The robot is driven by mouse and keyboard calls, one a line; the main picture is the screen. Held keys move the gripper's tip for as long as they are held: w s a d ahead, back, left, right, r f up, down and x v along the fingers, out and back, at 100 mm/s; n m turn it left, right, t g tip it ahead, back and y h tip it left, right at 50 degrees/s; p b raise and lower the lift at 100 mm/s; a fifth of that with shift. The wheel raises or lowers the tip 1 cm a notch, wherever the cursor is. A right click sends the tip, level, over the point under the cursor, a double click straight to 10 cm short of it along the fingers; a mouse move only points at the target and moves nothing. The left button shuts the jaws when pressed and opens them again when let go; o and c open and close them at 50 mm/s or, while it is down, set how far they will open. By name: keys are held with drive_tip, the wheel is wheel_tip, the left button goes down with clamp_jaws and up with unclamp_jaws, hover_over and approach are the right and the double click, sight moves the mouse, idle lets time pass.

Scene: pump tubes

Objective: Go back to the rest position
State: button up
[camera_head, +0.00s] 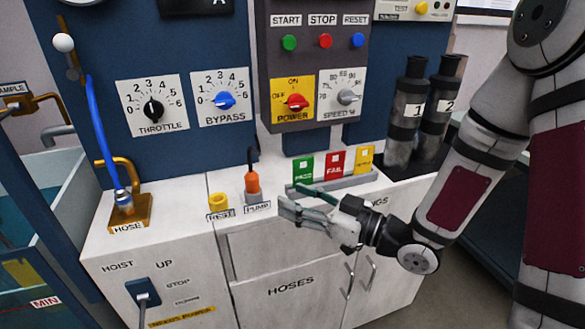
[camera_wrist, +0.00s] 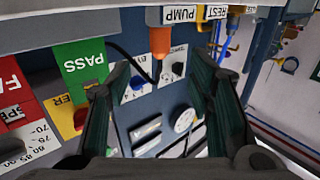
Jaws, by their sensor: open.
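My gripper (camera_head: 293,201) is in front of the white cabinet, just above the HOSES drawer front and below the tag rack. Its fingers point left and are apart, with nothing between them. In the wrist view my gripper (camera_wrist: 165,85) shows two dark green-lined fingers spread wide. The orange PUMP plug (camera_head: 252,183) stands upright in its socket, left of my fingertips and apart from them. It also shows in the wrist view (camera_wrist: 160,43), upside down. The yellow REST socket (camera_head: 218,202) is left of it and looks empty.
Green PASS (camera_head: 303,168), red FAIL (camera_head: 335,162) and yellow (camera_head: 365,158) tags stand on a rack close behind my gripper. Black tubes 1 (camera_head: 405,120) and 2 (camera_head: 440,105) stand at the right. A blue hose (camera_head: 103,135) is at the left. The floor right of the cabinet looks clear.

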drive_tip(key=w+d+r+m+h, duration=0.1)
drive_tip(key=w+d+h, duration=0.4)
drive_tip(key=d+h, duration=0.25)
drive_tip(key=s+d+r+m+h, duration=0.4)
drive_tip(key=s+d+r+h, duration=0.15)
drive_tip(key=d+h, duration=0.2)
drive_tip(key=s+r+m+g, duration=0.2)
drive_tip(key=s+r+m, duration=0.1)
drive_tip(key=s, duration=0.8)
drive_tip(key=s+r+m+g, duration=0.3)
drive_tip(key=s, duration=0.7)
drive_tip(key=s+f+g, duration=0.4)
drive_tip(key=s+f, duration=0.1)
drive_tip(key=s, duration=0.4)
wheel_tip(320, 180, up, 18)
drive_tip(key=t+p, duration=0.2)
drive_tip(key=p, duration=1.4)
drive_tip(key=shift+s+t, duration=0.2)
drive_tip(key=shift+t, duration=0.2)
